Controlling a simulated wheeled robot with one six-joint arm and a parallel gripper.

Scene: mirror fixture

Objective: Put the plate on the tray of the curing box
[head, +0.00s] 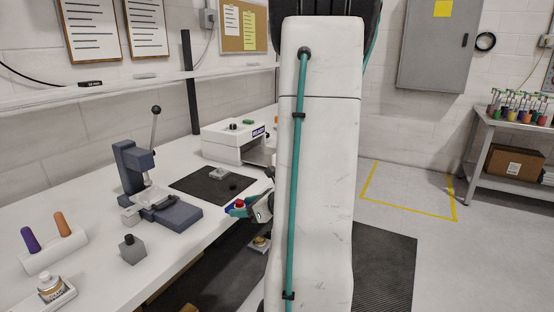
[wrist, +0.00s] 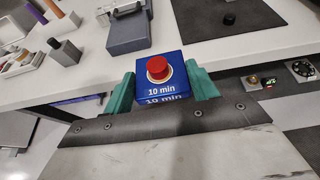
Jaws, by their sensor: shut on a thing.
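My gripper (head: 250,206) is shut on a blue block with a red button (wrist: 157,73) marked "10 min". The block sits between the two teal fingers (wrist: 160,88), in front of the bench edge. A white box with a blue label (head: 236,141), seemingly the curing box, stands at the back of the bench in the head view. I cannot clearly identify the plate. A small grey piece with a black knob (head: 220,173) lies on the black mat (head: 195,184).
A blue-grey lever press (head: 150,180) stands on the white bench (head: 195,255). Nearer are a grey block with a black knob (head: 132,249), a holder with purple and orange handles (head: 52,250) and a small jar (head: 51,288). A metal table with bottles (head: 515,110) is at right.

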